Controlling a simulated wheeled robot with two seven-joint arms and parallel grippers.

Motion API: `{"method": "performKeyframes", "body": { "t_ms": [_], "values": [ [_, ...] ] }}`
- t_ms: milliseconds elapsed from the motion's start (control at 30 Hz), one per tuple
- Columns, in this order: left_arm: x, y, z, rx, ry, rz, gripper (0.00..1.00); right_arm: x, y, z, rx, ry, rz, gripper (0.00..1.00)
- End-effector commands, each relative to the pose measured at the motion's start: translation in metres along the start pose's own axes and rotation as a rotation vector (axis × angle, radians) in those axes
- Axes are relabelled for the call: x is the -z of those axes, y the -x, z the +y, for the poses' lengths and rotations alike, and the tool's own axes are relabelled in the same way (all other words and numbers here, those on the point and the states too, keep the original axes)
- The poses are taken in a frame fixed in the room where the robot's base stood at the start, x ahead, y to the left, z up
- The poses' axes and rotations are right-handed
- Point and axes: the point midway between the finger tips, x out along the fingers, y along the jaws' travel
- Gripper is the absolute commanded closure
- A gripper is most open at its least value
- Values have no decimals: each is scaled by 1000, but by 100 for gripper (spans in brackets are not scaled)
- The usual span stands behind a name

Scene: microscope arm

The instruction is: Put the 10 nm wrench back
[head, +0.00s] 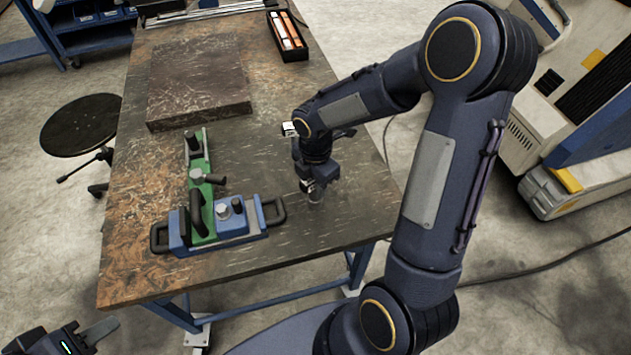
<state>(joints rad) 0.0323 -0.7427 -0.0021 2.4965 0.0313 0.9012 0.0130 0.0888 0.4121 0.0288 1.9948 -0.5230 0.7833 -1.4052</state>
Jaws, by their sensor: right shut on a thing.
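My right gripper (314,196) points down at the bare table top, right of the blue and green fixture. It is shut on a small grey thing, mostly hidden by the gripper; I cannot tell whether this is the 10 nm wrench. A black open box (287,36) at the far edge of the table holds long orange and pale tools, whose labels are too small to read. My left gripper (84,338) is at the bottom left corner, off the table and partly cut off; its opening cannot be judged.
The blue and green fixture (209,222) with upright metal posts and side handles stands on the wooden table (130,262). A dark flat slab (199,84) lies behind it. A round stool (82,125) stands left; a large machine (570,125) stands right.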

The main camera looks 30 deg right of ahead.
Motion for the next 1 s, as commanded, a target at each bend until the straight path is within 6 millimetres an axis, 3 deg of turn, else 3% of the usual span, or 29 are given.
{"method": "performKeyframes", "body": {
  "t_ms": [167,200,333,733,1000],
  "values": [
    [-2,-3,-1,0,0,0,64,0,-4,0,-1,0,0,100],
    [-1,-2,-1,0,0,0,64,0,-3,0,0,0,0,66],
    [-1,-2,-1,0,0,0,64,0,-3,0,0,0,0,49],
    [0,1,0,0,0,0,64,0,6,0,-2,-1,-1,48],
    [1,2,1,0,0,0,64,-1,59,1,-7,-1,-2,48]
  ]
}}
